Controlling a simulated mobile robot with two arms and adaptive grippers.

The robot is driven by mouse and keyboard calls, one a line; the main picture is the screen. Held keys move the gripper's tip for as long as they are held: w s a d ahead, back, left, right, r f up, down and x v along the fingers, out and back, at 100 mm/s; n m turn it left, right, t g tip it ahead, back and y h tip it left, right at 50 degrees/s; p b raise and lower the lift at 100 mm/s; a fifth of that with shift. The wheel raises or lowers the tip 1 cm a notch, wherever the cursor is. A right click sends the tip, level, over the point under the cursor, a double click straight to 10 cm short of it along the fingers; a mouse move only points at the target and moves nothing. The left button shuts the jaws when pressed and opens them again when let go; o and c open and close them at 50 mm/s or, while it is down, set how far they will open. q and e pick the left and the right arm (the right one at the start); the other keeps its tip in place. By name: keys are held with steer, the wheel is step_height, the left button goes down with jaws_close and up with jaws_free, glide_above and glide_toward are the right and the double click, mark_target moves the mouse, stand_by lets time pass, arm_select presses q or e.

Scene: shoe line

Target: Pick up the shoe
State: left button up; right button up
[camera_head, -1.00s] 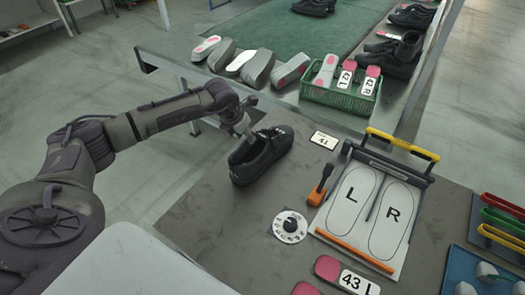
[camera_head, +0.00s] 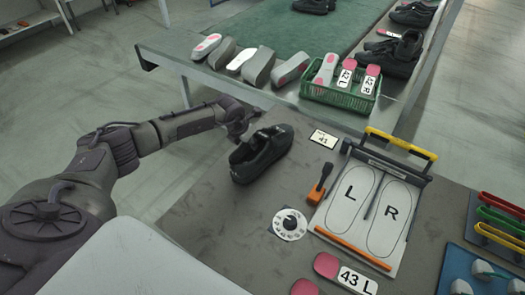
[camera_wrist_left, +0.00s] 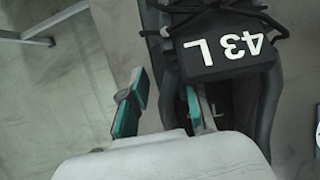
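A black shoe (camera_head: 268,152) stands upright on the grey table, left of the L/R board, with its heel toward the front. In the left wrist view the shoe (camera_wrist_left: 265,115) shows its opening and a dark tongue label (camera_wrist_left: 228,42) reading "43 L". My left gripper (camera_head: 243,138) is at the shoe's left side near the opening. In the left wrist view my left gripper (camera_wrist_left: 160,108) is open, one teal-padded finger outside the shoe's side wall and the other inside the opening. The wall lies between them; contact is unclear. My right gripper is out of view.
The L/R board (camera_head: 368,207) with a yellow-handled clamp, an orange-handled tool (camera_head: 319,186), a round dial (camera_head: 290,224) and a "41" card (camera_head: 324,139) lie right of the shoe. Behind are a green basket (camera_head: 343,97) and several loose soles on the conveyor edge.

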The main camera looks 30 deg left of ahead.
arm_select(q)
jaws_close()
steer(key=shift+w+r, duration=0.1)
